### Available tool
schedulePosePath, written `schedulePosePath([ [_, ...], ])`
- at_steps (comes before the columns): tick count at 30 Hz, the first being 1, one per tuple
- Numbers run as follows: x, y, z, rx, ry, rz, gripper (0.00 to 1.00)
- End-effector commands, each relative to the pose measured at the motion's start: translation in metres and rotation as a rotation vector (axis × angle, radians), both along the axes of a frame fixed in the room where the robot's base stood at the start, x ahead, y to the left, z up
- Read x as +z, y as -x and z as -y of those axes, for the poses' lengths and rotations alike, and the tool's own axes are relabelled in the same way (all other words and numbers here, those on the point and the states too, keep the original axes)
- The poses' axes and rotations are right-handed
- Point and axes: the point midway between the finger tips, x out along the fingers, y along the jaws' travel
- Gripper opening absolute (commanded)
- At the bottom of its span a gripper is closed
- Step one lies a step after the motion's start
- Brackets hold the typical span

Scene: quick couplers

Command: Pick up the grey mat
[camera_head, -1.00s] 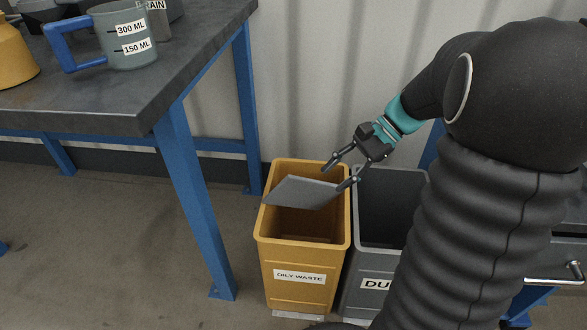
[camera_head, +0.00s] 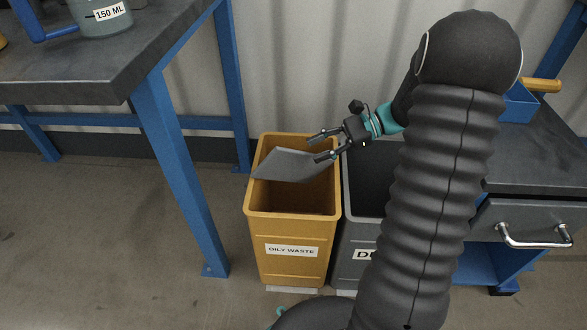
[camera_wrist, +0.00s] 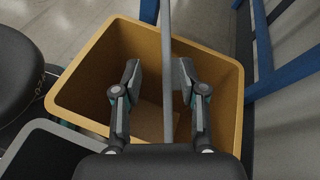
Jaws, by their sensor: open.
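The grey mat (camera_head: 283,164) is a thin flat sheet standing tilted in the mouth of the yellow oily waste bin (camera_head: 292,228), its left corner reaching the rim. My gripper (camera_head: 315,149) is open at the mat's right edge, one finger on each side of it. In the wrist view, the mat (camera_wrist: 167,65) shows edge-on as a thin strip between the two fingers of my gripper (camera_wrist: 158,78). It lies nearer the right finger, with a clear gap to the left one. I cannot tell whether the right finger touches it.
A dark grey bin (camera_head: 365,190) stands right beside the yellow one. A workbench (camera_head: 100,75) with blue legs and a measuring jug (camera_head: 105,20) is at the left. A drawer unit (camera_head: 530,222) is at the right. A corrugated wall is behind.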

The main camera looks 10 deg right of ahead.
Motion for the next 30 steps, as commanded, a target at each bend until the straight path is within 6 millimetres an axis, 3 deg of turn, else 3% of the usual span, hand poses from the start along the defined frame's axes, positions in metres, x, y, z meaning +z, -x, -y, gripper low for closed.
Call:
schedulePosePath([
  [11,-0.010,-0.004,-0.023,0.002,0.000,0.000,0.42],
  [20,-0.025,-0.012,-0.058,0.003,0.001,0.000,0.42],
  [28,-0.026,-0.012,-0.061,0.000,0.001,0.001,0.42],
  [30,-0.026,-0.012,-0.061,0.000,0.001,0.001,0.24],
])
